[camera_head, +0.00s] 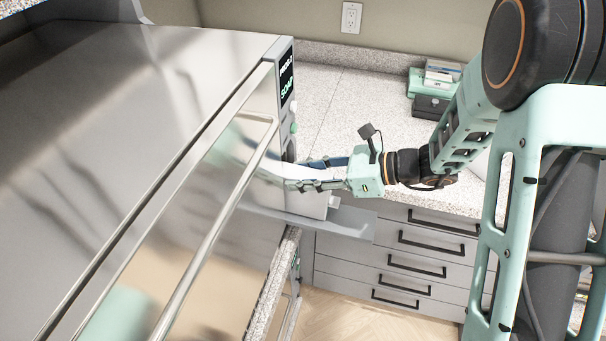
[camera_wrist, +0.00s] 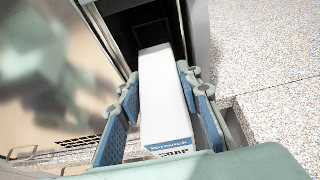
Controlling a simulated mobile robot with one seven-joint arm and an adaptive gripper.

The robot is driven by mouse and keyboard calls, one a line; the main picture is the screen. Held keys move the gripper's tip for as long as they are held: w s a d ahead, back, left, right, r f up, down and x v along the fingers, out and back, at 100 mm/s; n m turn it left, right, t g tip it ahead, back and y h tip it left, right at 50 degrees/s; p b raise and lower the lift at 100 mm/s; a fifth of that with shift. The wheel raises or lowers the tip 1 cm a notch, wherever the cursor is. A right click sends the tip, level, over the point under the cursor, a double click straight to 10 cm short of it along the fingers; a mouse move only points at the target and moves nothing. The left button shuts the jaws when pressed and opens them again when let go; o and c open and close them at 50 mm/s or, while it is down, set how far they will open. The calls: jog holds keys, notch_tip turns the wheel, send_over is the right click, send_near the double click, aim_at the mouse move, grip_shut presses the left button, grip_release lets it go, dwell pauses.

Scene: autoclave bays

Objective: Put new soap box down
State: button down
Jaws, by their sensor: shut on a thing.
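The soap box (camera_wrist: 163,100) is white, with a blue band and the word SOAP on its near end in the wrist view. My gripper (camera_wrist: 161,82) is shut on it, one blue-padded finger on each side. The far end of the box is at a dark opening (camera_wrist: 125,32) beside a shiny metal panel; I cannot tell how deep it sits.
A grey open flap or tray (camera_head: 345,222) sticks out below the box. The speckled counter (camera_head: 340,105) behind is mostly clear. Green and dark boxes (camera_head: 432,90) are stacked at its back right. Grey drawers (camera_head: 415,262) stand below, and a long handle (camera_head: 215,225) runs along the autoclave front.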

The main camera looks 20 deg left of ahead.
jog(key=c, duration=1.7)
grip_release()
jog(key=shift+o, duration=0.2)
jog(key=v, duration=1.2)
jog(key=shift+b, duration=0.4)
